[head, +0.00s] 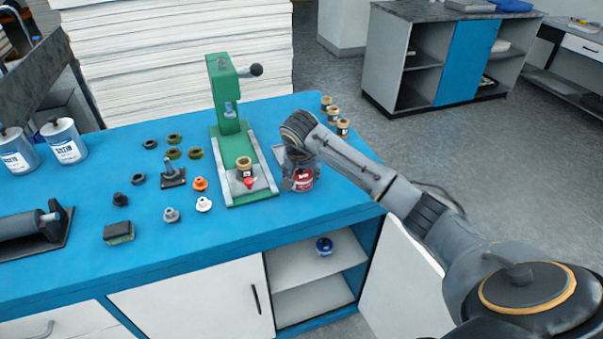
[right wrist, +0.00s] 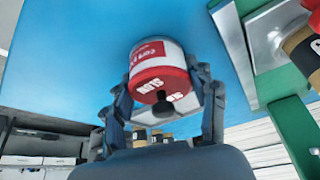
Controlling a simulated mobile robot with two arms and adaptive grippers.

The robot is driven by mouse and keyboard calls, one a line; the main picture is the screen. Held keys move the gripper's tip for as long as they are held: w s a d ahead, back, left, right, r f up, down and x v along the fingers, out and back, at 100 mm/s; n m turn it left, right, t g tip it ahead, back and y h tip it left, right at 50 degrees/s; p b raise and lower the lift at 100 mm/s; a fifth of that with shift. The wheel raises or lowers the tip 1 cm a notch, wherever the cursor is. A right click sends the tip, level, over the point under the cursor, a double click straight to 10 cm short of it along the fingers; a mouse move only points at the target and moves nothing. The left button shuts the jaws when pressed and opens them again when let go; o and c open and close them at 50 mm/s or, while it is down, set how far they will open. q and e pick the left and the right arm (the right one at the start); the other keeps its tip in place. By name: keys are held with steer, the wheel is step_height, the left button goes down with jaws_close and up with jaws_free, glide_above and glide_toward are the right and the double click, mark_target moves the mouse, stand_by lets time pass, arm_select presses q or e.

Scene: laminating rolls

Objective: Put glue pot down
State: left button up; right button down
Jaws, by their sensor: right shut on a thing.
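The glue pot (head: 304,181) is white and red with a dark knob on its lid. My right gripper (head: 301,172) is shut around it, at the right end of the blue bench top, just right of the green press. In the right wrist view the pot (right wrist: 160,66) sits between the two fingers of the gripper (right wrist: 163,88), its lid knob toward the palm. The pot looks upright and close to the bench surface; I cannot tell whether it touches. My left gripper is not in view.
The green press (head: 222,95) stands left of the pot, with a brass-coloured part on its base. Several small jars (head: 343,126) stand at the back right corner. The bench's front strip (head: 200,245) is bare.

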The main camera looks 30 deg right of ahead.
steer(key=shift+f, duration=0.15)
steer(key=shift+c, duration=2.1)
jaws_free()
steer(key=shift+a+r, duration=0.1)
steer(key=shift+r, duration=0.4)
steer(key=b+v, duration=0.1)
steer(key=v, duration=1)
steer(key=shift+s+r, duration=0.15)
steer(key=shift+s, duration=0.05)
steer(key=shift+a, duration=0.1)
